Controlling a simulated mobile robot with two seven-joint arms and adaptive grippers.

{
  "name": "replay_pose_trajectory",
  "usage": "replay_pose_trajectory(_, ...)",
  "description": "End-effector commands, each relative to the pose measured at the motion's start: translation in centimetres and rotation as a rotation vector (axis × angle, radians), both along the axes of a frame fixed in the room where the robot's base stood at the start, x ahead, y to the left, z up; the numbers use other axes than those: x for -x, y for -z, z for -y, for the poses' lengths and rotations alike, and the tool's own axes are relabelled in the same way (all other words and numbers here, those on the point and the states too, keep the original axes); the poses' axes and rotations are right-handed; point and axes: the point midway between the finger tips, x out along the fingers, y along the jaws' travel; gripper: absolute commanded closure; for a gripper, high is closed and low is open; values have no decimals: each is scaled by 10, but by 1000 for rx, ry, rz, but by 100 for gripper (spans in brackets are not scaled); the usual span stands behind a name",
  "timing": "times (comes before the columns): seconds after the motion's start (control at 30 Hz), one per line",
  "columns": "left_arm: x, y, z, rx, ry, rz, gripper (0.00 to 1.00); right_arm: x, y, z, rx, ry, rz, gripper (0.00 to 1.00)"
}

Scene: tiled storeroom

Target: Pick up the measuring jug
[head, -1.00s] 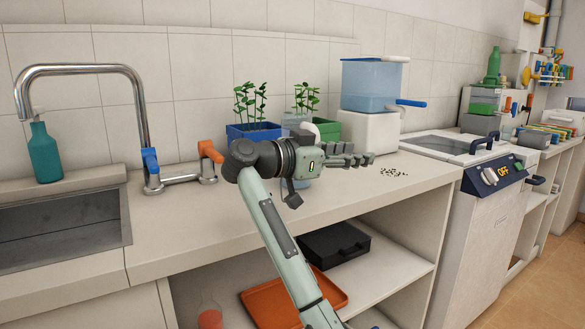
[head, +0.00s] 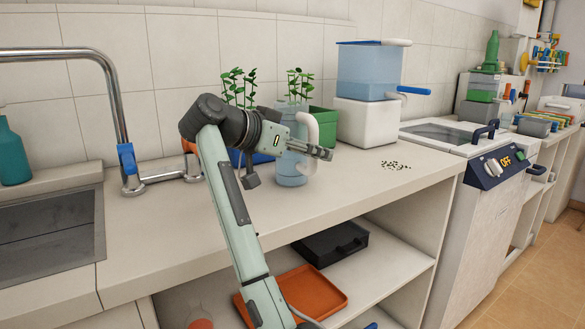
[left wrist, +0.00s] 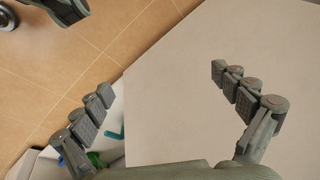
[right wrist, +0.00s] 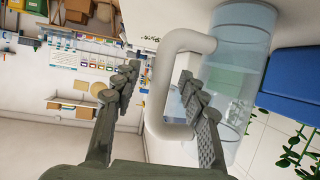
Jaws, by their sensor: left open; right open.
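The measuring jug (head: 292,174) is a clear bluish cylinder with a white handle, standing upright on the counter in front of the plant pots. My right gripper (head: 325,153) is open at the handle and partly covers the jug in the head view. In the right wrist view the jug (right wrist: 240,60) is at the upper right. Its handle (right wrist: 158,90) shows between the two open fingers of the right gripper (right wrist: 158,75); I cannot tell whether they touch. My left gripper (left wrist: 161,81) is open and empty in the left wrist view, and is outside the head view.
A green pot (head: 324,122) and a blue pot (head: 236,157) stand behind the jug. A water tank on a white base (head: 366,121) is to the right. Dark grains (head: 395,165) lie on the counter. A tap (head: 120,120) and sink are at left.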

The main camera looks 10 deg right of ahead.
Motion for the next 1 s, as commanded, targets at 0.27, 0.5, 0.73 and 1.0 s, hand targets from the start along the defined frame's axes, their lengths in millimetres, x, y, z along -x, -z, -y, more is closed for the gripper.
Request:
replay_pose_trajectory(0.27,-7,-4,0,0,1,14,2,-4,4,7,1,0,0,57)
replay_pose_trajectory(0.5,-11,-5,0,0,1,22,2,-4,3,7,1,0,0,81)
replay_pose_trajectory(0.73,-11,-5,0,1,1,22,2,-4,3,7,1,0,0,100)
replay_pose_trajectory(1.0,-7,-4,0,0,1,14,2,-3,1,7,2,0,5,100)
